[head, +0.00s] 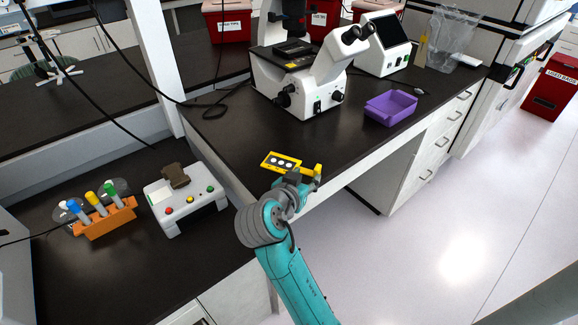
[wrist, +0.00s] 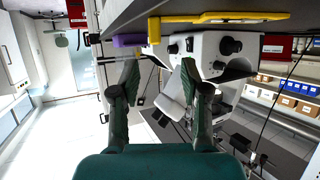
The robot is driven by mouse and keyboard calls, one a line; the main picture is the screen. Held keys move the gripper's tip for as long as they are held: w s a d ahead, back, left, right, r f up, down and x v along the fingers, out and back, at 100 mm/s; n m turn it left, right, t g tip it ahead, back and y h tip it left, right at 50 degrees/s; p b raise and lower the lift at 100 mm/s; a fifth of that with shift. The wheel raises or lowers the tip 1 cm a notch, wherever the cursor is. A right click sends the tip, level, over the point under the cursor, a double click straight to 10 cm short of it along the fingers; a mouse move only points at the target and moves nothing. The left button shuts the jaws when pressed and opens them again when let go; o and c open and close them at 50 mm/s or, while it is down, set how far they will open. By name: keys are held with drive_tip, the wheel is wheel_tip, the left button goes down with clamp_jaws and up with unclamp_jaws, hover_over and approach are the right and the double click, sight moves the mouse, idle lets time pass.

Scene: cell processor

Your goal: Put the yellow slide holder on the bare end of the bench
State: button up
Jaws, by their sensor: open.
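The yellow slide holder (head: 281,161) lies flat on the dark bench (head: 228,135) near its front edge, with pale round spots on its plate. A yellow upright part (head: 318,172) shows just right of my gripper (head: 300,180) and seems to be the holder's end; my gripper hides the stretch between. In the wrist view, which is upside down, the holder (wrist: 225,17) is a long yellow bar with a short post at its left end. My gripper (wrist: 160,66) is open and empty. The post is in line with the gap between the fingers, beyond the tips.
A microscope (head: 312,92) and a purple tray (head: 391,107) stand behind and right of the holder. A grey device with coloured buttons (head: 187,203) and an orange tube rack (head: 105,218) stand on the lower bench at left. Bare bench top lies between holder and microscope.

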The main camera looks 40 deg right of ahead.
sight(316, 170)
drive_tip(key=x, duration=0.3)
drive_tip(key=shift+w+d+f, duration=0.15)
drive_tip(key=shift+d, duration=0.2)
drive_tip(key=shift+s+x, duration=0.15)
drive_tip(key=shift+x, duration=1.15)
drive_tip(key=shift+s+x, duration=0.1)
drive_tip(key=shift+x, duration=1.25)
drive_tip(key=shift+d+f, duration=0.1)
drive_tip(key=shift+c, duration=0.3)
clamp_jaws()
